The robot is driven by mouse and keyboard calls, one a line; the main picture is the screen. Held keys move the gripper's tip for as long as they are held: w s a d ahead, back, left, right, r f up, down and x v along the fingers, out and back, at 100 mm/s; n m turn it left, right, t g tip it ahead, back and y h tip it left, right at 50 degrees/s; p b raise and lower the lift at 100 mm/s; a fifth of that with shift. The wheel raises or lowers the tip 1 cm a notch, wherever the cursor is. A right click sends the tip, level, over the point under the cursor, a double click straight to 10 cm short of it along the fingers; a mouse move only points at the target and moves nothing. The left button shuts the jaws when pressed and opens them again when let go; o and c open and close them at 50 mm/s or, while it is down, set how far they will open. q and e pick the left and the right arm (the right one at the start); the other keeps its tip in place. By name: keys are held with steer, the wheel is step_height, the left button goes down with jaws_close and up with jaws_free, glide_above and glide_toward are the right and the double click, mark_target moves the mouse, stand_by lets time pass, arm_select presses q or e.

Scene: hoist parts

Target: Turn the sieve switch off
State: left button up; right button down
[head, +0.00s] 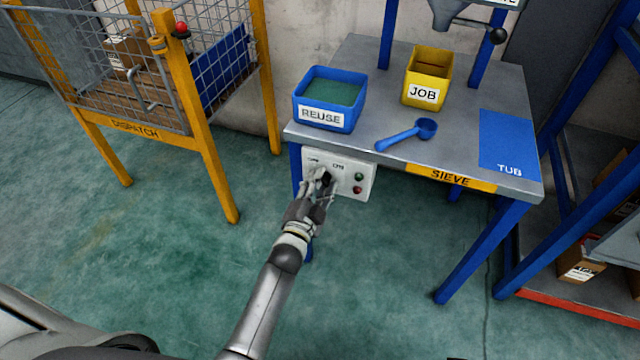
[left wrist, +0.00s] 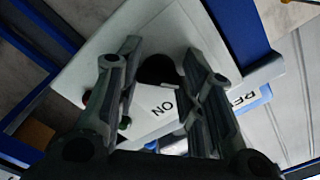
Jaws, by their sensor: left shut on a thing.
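The sieve switch is a black knob (head: 326,178) on a white control panel (head: 348,167) below the front left corner of the sieve table. My left gripper (head: 319,181) reaches up to the panel and is shut on the knob. In the left wrist view the black knob (left wrist: 158,69) sits between the fingers of my gripper (left wrist: 157,80), with "ON" printed beside it. The fingers partly hide the knob, and its exact angle is hard to tell. A green and a red button are to the right of it in the head view. My right gripper is not in view.
On the sieve table (head: 445,155) stand a blue REUSE box (head: 328,117), a yellow JOB box (head: 424,93), a blue scoop (head: 408,133) and a blue TUB mat (head: 507,140). A yellow DISPATCH cage (head: 180,110) stands left. A blue rack with boxes is right. Floor before the table is clear.

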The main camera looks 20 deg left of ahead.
arm_select(q)
steer(key=o, duration=1)
steer(key=shift+s, duration=0.2)
steer(key=s, duration=1.1)
steer(key=shift+s+a, duration=0.2)
steer(key=shift+s, duration=0.1)
